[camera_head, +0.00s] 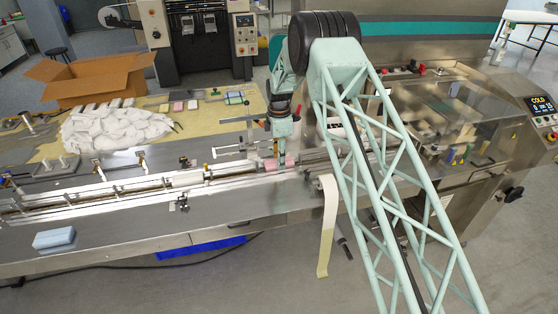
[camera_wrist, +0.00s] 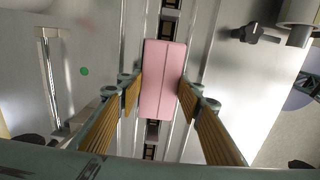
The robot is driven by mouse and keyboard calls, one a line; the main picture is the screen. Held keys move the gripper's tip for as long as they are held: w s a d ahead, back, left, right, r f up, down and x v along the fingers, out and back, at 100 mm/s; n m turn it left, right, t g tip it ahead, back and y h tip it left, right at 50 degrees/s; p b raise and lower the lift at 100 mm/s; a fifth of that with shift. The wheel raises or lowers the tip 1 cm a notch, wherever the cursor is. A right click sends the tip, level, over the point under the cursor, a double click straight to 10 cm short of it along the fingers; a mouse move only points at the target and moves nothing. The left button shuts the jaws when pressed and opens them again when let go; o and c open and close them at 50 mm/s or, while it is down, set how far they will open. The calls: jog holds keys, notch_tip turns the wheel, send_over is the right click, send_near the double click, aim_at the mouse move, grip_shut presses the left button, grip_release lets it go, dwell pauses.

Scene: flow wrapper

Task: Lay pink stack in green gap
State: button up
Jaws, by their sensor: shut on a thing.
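The pink stack (camera_wrist: 165,70) is a long pink block with a seam down its middle. In the wrist view it lies lengthwise along the conveyor channel (camera_wrist: 171,18), between the metal guide rails. My gripper (camera_wrist: 160,98) is shut on it, with a tan ribbed pad on each long side. In the head view pink shows at my gripper (camera_head: 280,158), over the infeed lane. I cannot tell whether the stack rests on the channel floor or hangs just above it.
A blue pack (camera_head: 54,239) lies on the front plate at left. A pile of white packs (camera_head: 115,130) and a cardboard box (camera_head: 98,78) are behind the lane. Several coloured stacks (camera_head: 193,104) lie on the tan table. The wrapper's clear cover (camera_head: 440,115) stands at right.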

jog(key=o, duration=0.8)
jog(key=shift+c, duration=0.2)
jog(key=shift+r, duration=0.1)
notch_tip(320, 180, up, 12)
dwell(0.4)
dwell(0.4)
